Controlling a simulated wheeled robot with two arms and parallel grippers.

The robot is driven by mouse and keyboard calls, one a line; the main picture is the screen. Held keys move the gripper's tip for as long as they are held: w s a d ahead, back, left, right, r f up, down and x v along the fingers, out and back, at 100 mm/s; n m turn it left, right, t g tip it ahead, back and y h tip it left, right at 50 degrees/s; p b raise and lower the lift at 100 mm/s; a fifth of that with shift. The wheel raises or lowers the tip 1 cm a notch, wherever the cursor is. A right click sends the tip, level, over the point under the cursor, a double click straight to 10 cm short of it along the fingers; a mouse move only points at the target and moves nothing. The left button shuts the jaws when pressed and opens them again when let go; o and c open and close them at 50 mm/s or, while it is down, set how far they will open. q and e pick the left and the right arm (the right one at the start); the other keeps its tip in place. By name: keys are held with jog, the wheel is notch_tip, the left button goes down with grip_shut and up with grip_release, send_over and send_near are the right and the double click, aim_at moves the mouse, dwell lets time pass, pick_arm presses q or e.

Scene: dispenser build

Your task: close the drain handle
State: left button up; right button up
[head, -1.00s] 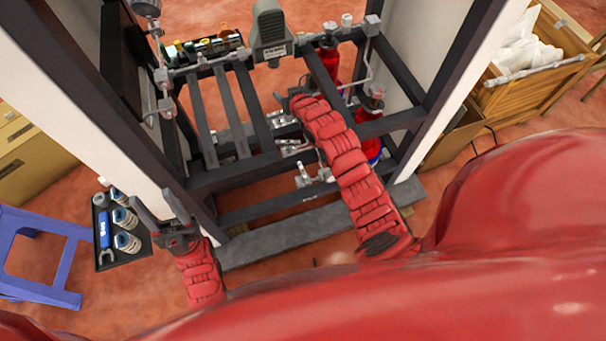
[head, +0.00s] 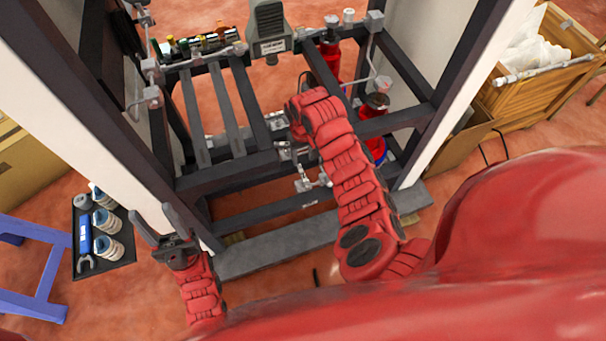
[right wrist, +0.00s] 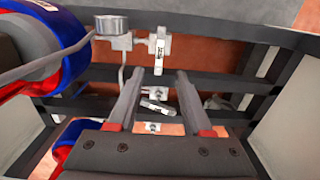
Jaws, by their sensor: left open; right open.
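The right wrist view shows two silver valves with pale labelled handles in the frame. One handle (right wrist: 158,106) appears between the fingers of my right gripper (right wrist: 158,79), which is open and empty; contact cannot be told. The other handle (right wrist: 158,48) stands upright past the fingertips, beside a pipe with a round grey cap. I cannot tell which is the drain handle. In the head view, silver valve fittings (head: 303,183) sit low in the dark frame, beside my right forearm, which mostly hides the right gripper. My left gripper (head: 158,214) is open and empty, outside the frame's left post.
Dark frame bars (head: 230,178) surround the valves. Red cylinders (head: 376,104) stand on the right, and a blue-red one fills the wrist view's left. A black tray (head: 117,255) with cans and a blue stool (head: 35,265) are at left. A wooden crate (head: 520,95) is at right.

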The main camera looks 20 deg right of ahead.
notch_tip(320, 180, down, 10)
jog(key=shift+f+b, duration=0.25)
jog(key=shift+b, duration=0.9)
grip_shut()
